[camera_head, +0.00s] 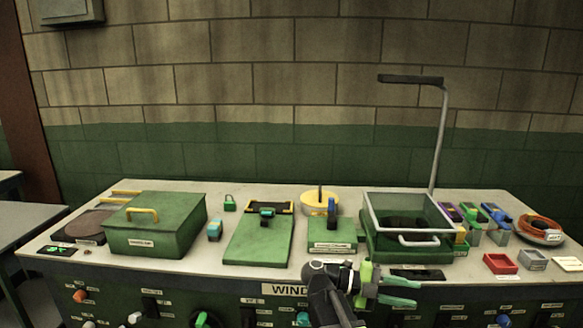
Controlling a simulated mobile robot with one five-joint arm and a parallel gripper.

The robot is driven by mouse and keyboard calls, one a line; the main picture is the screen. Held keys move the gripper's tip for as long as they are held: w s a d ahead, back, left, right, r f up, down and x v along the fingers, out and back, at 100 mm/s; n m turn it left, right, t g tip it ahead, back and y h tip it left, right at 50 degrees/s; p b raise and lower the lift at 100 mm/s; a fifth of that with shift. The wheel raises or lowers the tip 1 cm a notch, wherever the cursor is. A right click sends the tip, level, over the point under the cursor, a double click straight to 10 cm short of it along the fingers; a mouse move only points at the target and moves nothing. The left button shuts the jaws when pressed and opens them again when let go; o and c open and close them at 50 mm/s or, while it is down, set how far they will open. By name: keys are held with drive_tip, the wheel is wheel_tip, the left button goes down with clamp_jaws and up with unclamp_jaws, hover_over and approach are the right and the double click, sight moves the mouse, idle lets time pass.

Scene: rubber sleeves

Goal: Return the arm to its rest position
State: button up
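My gripper (417,293) is at the lower middle right, in front of the bench's front edge. Its two green fingers point right and stand apart, with nothing visible between them. My dark arm (335,290) comes up from the bottom edge, bent at a grey joint. It covers part of the bench's front panel and its label.
The bench (70,265) holds a green lidded box (165,225), a green sloped board (258,240), a clear-walled green tray (445,215), a red bin (500,263) and a coiled orange ring (540,228). A lamp post (440,140) rises behind. Knobs line the front panel.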

drive_tip(key=s+d+f+n+y, duration=0.25)
drive_tip(key=f+n+y, duration=0.2)
drive_tip(key=f, duration=0.35)
drive_tip(key=a+f+n+t+y, duration=0.1)
drive_tip(key=a+f+n+y, duration=0.25)
drive_tip(key=f+n, duration=0.3)
drive_tip(key=a+f+n+t+y, duration=0.1)
drive_tip(key=a+f+n+y, duration=0.1)
drive_tip(key=f+n+y, duration=0.45)
drive_tip(key=w+a+n+t+y, duration=0.1)
drive_tip(key=a+n+y, duration=0.1)
drive_tip(key=a+n, duration=1)
wheel_tip(320, 180, up, 14)
drive_tip(key=d+n+p, duration=0.2)
drive_tip(key=n+p, duration=0.2)
drive_tip(key=p, duration=1)
drive_tip(key=shift+d, duration=0.4)
drive_tip(key=shift+w, duration=0.1)
drive_tip(key=shift+o, duration=0.3)
